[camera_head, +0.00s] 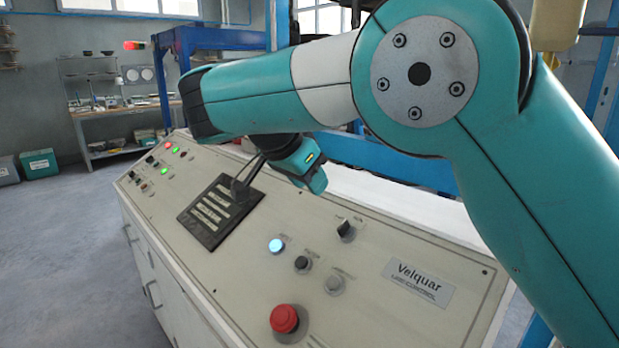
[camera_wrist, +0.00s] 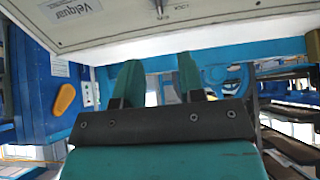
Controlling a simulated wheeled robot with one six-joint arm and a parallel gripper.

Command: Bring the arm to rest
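My arm, teal with a white section, reaches across the upper part of the head view, over a cream control console (camera_head: 235,265). Its teal end part, with a small yellow light, hangs above the back of the console; I cannot make out the fingertips there. In the wrist view, my gripper (camera_wrist: 158,76) shows two teal fingers standing apart with nothing between them, so it is open and empty. The underside of a white surface edge and a Velquar label (camera_wrist: 72,10) lie beyond the fingertips.
The console carries a red mushroom button (camera_head: 285,319), a lit blue button (camera_head: 276,246), a black slotted plate (camera_head: 212,213) with a dark lever (camera_head: 240,190), and several indicator lights. A blue frame (camera_head: 355,150) stands behind. Open floor (camera_head: 60,250) lies left.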

